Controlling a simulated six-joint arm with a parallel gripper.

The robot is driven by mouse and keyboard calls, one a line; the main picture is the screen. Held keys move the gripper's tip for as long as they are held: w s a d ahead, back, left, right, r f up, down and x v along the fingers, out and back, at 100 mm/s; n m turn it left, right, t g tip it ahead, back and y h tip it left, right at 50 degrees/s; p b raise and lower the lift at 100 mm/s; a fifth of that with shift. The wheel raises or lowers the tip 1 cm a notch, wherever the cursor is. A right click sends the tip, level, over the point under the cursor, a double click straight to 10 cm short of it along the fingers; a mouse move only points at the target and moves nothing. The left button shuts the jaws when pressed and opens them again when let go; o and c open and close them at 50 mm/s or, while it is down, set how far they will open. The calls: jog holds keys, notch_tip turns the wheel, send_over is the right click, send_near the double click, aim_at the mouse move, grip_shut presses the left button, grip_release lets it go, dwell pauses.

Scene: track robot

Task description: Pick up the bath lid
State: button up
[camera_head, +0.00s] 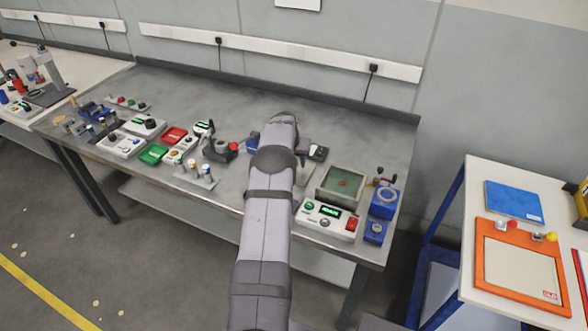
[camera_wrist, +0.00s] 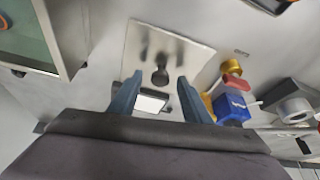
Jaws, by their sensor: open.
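The bath lid (camera_wrist: 192,58) is a flat, pale metal square with a dark round knob (camera_wrist: 160,76) near its middle. It lies flat on the bench in the wrist view. My gripper (camera_wrist: 159,80) is open, with its two blue-grey fingers on either side of the knob as seen from the wrist. I cannot tell whether the fingers are level with the knob or above it. The bath (camera_head: 329,198) is an open box with a greenish inside, and its edge shows in the wrist view (camera_wrist: 63,50). In the head view my arm hides most of the lid and my fingertips.
A small dark device with a white face (camera_wrist: 150,103) sits close to my fingers. Blue, red and yellow items (camera_wrist: 232,108) stand right of the lid. A control box (camera_head: 326,220) stands in front of the bath. Bare bench (camera_head: 210,92) lies behind.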

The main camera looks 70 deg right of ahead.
grip_shut()
jog(key=shift+r, duration=0.1)
